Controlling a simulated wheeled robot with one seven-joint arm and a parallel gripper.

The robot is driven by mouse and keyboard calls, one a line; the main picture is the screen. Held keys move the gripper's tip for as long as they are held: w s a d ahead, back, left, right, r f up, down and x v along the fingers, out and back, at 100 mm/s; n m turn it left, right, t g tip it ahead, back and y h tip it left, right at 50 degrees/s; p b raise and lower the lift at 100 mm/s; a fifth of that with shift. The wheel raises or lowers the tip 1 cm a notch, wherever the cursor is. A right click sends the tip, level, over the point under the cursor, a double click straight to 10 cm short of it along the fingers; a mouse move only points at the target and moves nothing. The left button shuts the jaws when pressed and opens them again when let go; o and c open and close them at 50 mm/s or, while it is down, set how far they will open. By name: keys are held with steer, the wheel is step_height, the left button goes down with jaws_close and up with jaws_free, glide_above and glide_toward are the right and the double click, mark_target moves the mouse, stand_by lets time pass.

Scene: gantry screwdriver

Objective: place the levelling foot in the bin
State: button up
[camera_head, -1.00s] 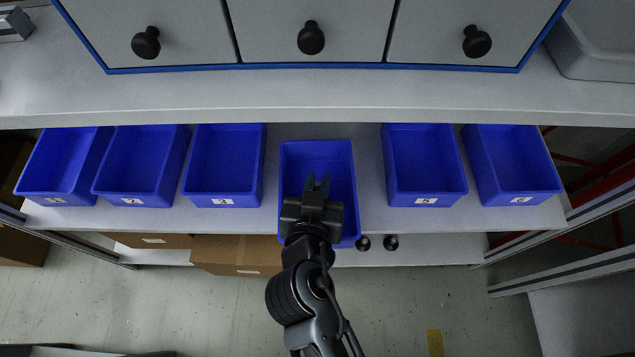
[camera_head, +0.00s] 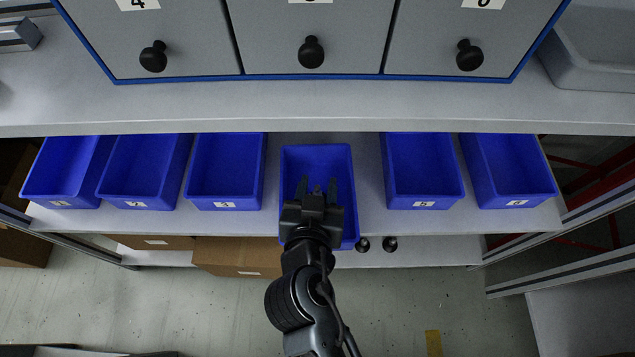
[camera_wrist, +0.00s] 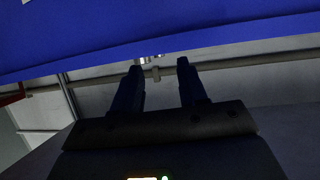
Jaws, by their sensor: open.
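My gripper (camera_head: 318,186) is over the middle blue bin (camera_head: 287,165), its fingers spread apart. In the wrist view my gripper (camera_wrist: 162,70) also shows open, with no object clamped between the fingers. A small pale metallic piece shows just past the fingertips there; I cannot tell whether it is the levelling foot or background. No levelling foot can be made out inside the bin, whose floor is partly covered by my gripper and arm. Two small dark round parts, one (camera_head: 362,244) beside the other (camera_head: 390,244), sit right of the bin's front; they may be levelling feet.
Several blue numbered bins stand in a row on the shelf (camera_head: 268,212), including the number 3 bin (camera_head: 225,206) and number 5 bin (camera_head: 424,204). The middle bin sits farther forward. A worktop (camera_head: 300,108) with drawers overhangs behind. Cardboard boxes (camera_head: 237,256) lie below.

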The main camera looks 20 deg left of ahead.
steer(key=v, duration=1.1)
steer(key=shift+p, duration=0.4)
steer(key=shift+s, duration=0.15)
steer(key=s+d+r+m, duration=0.1)
steer(key=s+d+r, duration=0.1)
steer(key=s+d, duration=0.6)
steer(key=s+d+r+m, duration=0.1)
steer(key=s+d, duration=0.4)
steer(key=d, duration=0.7)
steer(key=s+d+r+t+h, duration=0.1)
steer(key=s+d+r, duration=0.3)
steer(key=d+r, duration=0.4)
steer(key=shift+d+t+h, duration=0.2)
steer(key=shift+t+h, duration=0.1)
steer(key=shift+h, duration=0.5)
